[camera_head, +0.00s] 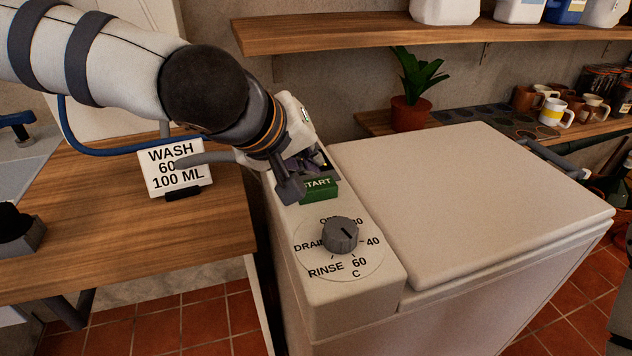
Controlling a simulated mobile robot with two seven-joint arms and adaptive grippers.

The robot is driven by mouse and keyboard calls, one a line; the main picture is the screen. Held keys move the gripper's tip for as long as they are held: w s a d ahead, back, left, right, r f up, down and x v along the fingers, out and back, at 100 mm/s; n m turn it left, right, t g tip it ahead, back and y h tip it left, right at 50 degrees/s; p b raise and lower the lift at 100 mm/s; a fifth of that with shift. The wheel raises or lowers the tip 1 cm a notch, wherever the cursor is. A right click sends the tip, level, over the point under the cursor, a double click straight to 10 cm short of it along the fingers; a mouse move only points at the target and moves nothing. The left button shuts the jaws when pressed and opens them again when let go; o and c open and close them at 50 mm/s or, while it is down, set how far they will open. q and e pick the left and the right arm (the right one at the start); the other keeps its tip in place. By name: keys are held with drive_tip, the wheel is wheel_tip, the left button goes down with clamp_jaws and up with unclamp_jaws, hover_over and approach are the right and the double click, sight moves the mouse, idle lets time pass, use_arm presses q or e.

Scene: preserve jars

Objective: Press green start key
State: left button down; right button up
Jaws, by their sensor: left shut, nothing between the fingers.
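The green START key (319,191) sits on the white control panel of the washing machine (375,290), behind the dial. Its label is partly hidden by my left gripper (291,188), which comes in from the upper left. The left gripper is shut and empty, with its fingertips down at the key's left edge in the picture. I cannot tell whether they touch the panel or the key. The grey dial (340,235) is in front of the key, with DRAIN, RINSE, 40 and 60 around it. My right gripper is not in view.
A card (176,168) reading WASH, 60 and 100 ML stands on the wooden counter (110,240) at left. The machine's closed lid (470,205) is clear. A potted plant (410,112) and mugs (556,112) stand behind. A shelf (360,32) with containers hangs above.

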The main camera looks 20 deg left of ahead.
sight(311, 183)
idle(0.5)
use_arm(q)
drive_tip(key=shift+f, duration=0.4)
drive_tip(key=shift+f, duration=0.45)
idle(0.6)
drive_tip(key=shift+r, duration=0.85)
drive_tip(key=shift+r, duration=2.5)
